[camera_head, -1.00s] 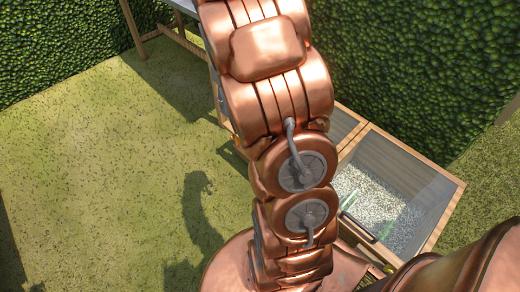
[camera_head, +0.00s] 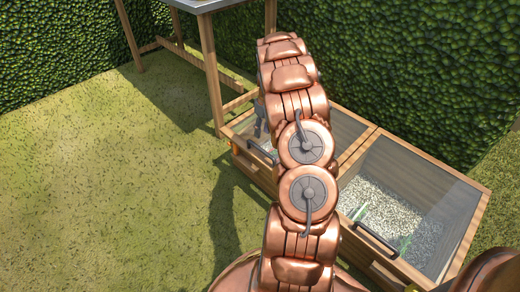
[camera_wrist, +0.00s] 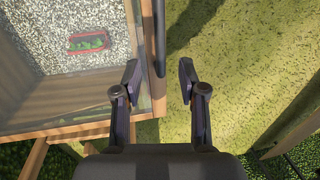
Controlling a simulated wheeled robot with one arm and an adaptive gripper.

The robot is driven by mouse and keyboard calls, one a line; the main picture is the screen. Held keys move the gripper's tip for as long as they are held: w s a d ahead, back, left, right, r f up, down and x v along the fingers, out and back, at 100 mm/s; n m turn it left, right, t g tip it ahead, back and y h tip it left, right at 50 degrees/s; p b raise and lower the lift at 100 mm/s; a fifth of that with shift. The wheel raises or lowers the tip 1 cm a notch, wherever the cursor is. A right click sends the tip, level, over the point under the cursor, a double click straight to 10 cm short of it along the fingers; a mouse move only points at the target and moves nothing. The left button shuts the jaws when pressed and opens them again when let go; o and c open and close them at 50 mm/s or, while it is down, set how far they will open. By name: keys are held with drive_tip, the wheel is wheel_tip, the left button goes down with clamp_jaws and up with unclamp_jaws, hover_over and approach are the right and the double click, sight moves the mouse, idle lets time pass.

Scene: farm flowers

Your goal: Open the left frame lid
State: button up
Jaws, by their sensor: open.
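The left frame (camera_head: 243,129) is a wooden box with a glass lid (camera_head: 345,125), lying flat and closed; my arm hides much of it. Its dark bar handle (camera_head: 262,152) is on the front edge, and shows in the wrist view as a dark bar (camera_wrist: 160,38) along the wooden rim. My gripper (camera_head: 261,120) is at the left frame's front edge, near the handle. In the wrist view my gripper (camera_wrist: 159,72) is open and empty, one finger over the lid side and the other over the grass, with the handle's end between the fingertips. Contact cannot be told.
The right frame (camera_head: 466,240) adjoins it, with a closed glass lid, gravel and a dark handle (camera_head: 376,239). A red tray with green plants (camera_wrist: 88,42) lies in the left frame. A wooden table (camera_head: 209,70) stands behind at the left. Hedges close the back; grass at left is clear.

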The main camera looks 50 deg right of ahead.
sight(260, 148)
drive_tip(key=f, duration=0.2)
drive_tip(key=f+b, duration=0.1)
drive_tip(key=f, duration=0.2)
drive_tip(key=a+f+b, duration=0.1)
drive_tip(key=f, duration=0.1)
drive_tip(key=shift+a+f, duration=0.1)
drive_tip(key=shift+f, duration=0.15)
clamp_jaws()
idle(0.5)
